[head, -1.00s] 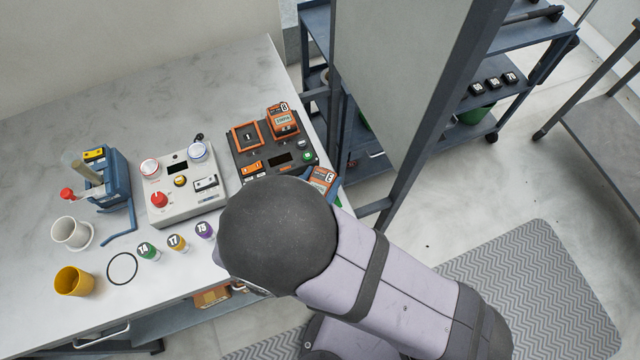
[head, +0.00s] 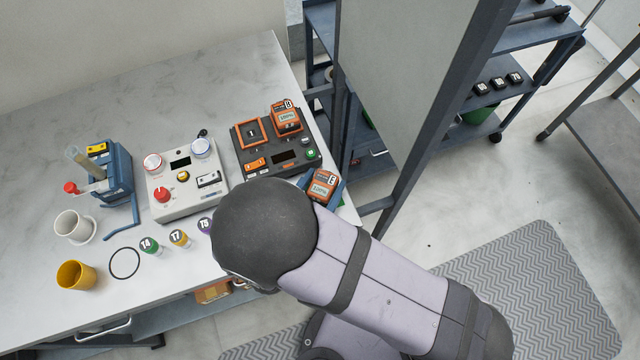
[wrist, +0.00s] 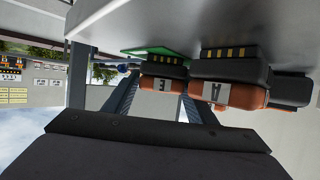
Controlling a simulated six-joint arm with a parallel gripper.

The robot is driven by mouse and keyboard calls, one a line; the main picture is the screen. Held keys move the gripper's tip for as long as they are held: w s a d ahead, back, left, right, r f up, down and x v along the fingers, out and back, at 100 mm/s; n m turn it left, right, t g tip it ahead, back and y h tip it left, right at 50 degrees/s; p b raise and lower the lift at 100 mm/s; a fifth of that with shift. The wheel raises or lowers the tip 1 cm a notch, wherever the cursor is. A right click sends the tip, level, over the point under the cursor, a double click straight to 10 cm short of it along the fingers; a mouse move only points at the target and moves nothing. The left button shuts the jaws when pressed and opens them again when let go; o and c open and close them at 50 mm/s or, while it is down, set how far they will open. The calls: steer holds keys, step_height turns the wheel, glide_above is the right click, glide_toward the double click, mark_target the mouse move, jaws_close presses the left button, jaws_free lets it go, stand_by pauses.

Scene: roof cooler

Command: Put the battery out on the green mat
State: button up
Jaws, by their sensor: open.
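An orange and dark battery marked E (head: 322,187) stands at the table's right front edge, over the green mat (head: 341,204), of which a small part shows. In the wrist view, battery E (wrist: 163,84) is between my open fingers, its contact end at the green mat (wrist: 150,51); I cannot tell whether it touches. My gripper (wrist: 155,108) is open around it; in the head view, blue finger parts show beside the battery. A second battery (head: 285,118) sits in the dark charger (head: 284,172), next to an empty orange-framed bay (head: 250,134).
A grey control box (head: 187,205) stands left of the charger. Several numbered vials (head: 178,238), a black ring (head: 125,263), a yellow cup (head: 75,275), a white cup (head: 72,226) and a blue holder (head: 117,170) are further left. A post and panel (head: 400,100) stand to the right.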

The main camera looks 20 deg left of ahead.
steer(key=shift+r, duration=0.2)
steer(key=shift+s+r+p, duration=0.15)
steer(key=shift+s+p, duration=0.15)
steer(key=shift+p, duration=0.05)
steer(key=p+v, duration=0.5)
steer(key=v, duration=0.5)
steer(key=shift+r+p, duration=0.15)
steer(key=shift+p, duration=0.2)
steer(key=shift+s+r, duration=0.1)
steer(key=shift+s, duration=0.55)
